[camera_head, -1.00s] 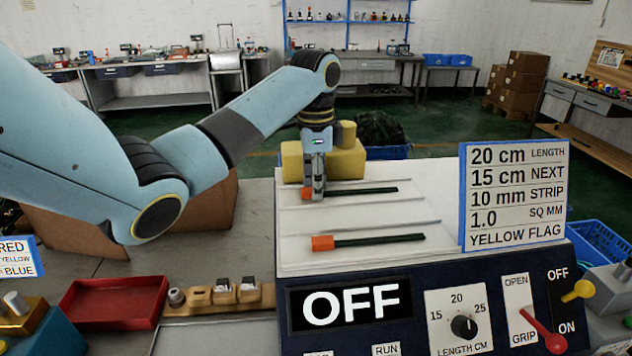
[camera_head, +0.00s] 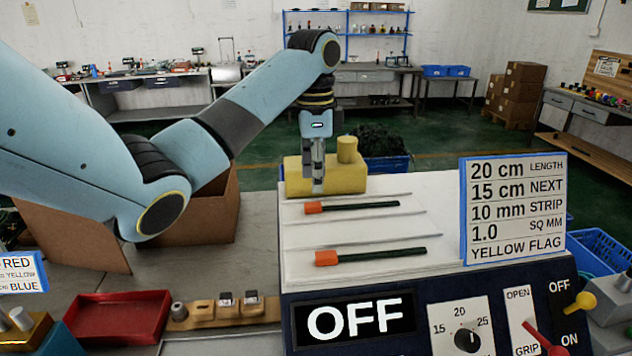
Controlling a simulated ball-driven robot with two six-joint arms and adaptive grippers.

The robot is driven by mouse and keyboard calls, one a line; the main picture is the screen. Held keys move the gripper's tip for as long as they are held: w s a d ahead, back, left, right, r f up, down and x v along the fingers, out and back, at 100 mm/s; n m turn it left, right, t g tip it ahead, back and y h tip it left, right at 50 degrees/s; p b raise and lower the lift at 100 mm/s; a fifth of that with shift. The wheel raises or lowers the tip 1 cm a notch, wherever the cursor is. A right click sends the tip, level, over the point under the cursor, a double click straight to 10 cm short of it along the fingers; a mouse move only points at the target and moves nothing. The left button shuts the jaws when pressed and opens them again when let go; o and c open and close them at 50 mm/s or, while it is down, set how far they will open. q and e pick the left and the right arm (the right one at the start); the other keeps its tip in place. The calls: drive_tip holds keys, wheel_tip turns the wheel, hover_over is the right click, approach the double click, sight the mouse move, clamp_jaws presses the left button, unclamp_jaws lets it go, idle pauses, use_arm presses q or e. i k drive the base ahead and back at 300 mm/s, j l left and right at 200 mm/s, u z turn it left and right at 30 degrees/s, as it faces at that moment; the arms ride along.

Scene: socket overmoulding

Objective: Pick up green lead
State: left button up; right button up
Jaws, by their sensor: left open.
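Two dark green leads, each with an orange end at its left, lie on the white sloped top of the machine. The far green lead (camera_head: 365,206) lies higher up and the near green lead (camera_head: 383,252) lies lower, closer to the display. My left gripper (camera_head: 318,186) is open and points down above the far lead's orange end (camera_head: 313,208), in front of the yellow block. It appears empty and apart from the lead. My right gripper is not in view.
The yellow block (camera_head: 350,178) stands behind the white top (camera_head: 440,205). A sign (camera_head: 515,208) stands at its right. The panel below has an OFF display (camera_head: 352,318), a dial and levers. A red tray (camera_head: 118,320) and a wooden rack (camera_head: 225,312) are at the lower left.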

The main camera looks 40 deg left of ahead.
sight(326, 258)
drive_tip(key=k, duration=1.05)
